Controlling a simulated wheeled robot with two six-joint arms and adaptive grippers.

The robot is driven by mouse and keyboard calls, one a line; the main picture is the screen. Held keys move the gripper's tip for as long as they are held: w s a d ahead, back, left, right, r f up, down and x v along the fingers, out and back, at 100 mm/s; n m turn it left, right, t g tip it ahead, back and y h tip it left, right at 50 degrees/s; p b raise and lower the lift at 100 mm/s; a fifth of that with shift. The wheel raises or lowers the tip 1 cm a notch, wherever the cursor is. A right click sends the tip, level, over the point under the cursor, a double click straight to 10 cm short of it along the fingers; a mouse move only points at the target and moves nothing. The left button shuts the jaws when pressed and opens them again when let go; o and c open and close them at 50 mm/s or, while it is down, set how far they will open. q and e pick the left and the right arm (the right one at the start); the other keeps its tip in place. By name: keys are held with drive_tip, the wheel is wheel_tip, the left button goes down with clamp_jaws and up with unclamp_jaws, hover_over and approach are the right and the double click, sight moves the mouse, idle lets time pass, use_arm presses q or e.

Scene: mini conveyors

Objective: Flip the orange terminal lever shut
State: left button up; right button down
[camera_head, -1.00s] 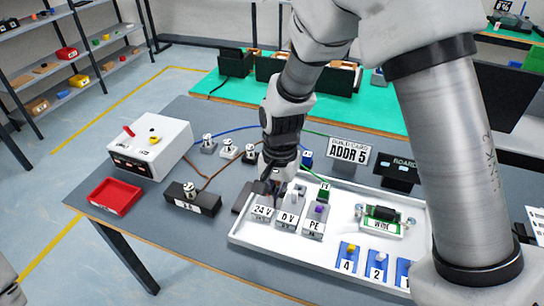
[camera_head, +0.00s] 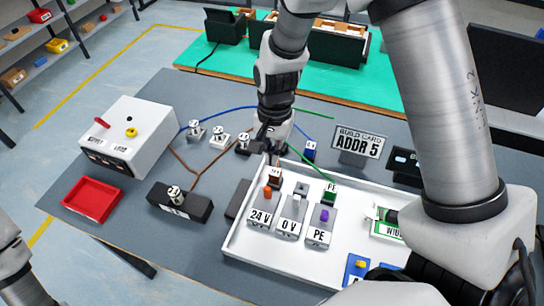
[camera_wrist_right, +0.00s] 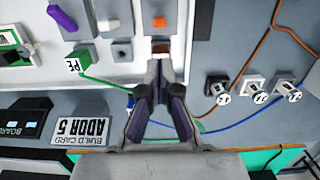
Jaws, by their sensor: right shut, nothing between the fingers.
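The orange lever (camera_head: 267,191) is on the grey 24 V terminal (camera_head: 261,217), at the left of the terminal row in the white tray (camera_head: 262,258). It also shows in the wrist view (camera_wrist_right: 160,21) as a short orange block; its exact tilt is hard to tell. A brown plug (camera_head: 275,175) sits at the rear of that terminal. My right gripper (camera_wrist_right: 159,68) is shut and empty, behind the terminal and apart from the lever; in the head view its fingertips are partly unclear. At the left edge only part of my left arm shows.
The 0 V terminal (camera_head: 291,228) and the PE terminal with purple lever (camera_head: 324,215) stand beside it. A green PE plug (camera_head: 329,195) and wires lie close behind. A build card (camera_head: 359,145) stands right of my right gripper. A red tray (camera_head: 92,197) lies left.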

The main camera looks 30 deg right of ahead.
sight(271, 177)
drive_tip(key=f, duration=0.7)
drive_tip(key=shift+s+a+f, duration=0.3)
drive_tip(key=shift+a, duration=0.1)
use_arm(q)
drive_tip(key=shift+a, duration=0.15)
drive_tip(key=shift+s, duration=0.1)
use_arm(e)
drive_tip(key=shift+s+r, duration=0.1)
use_arm(q)
drive_tip(key=shift+f, duration=0.1)
use_arm(e)
drive_tip(key=shift+a, duration=0.1)
use_arm(q)
drive_tip(key=shift+a, duration=0.1)
use_arm(e)
drive_tip(key=shift+s+a+t+h, duration=0.1)
drive_tip(key=shift+a+t+h, duration=0.05)
drive_tip(key=shift+t+h, duration=0.15)
use_arm(q)
drive_tip(key=shift+a, duration=0.1)
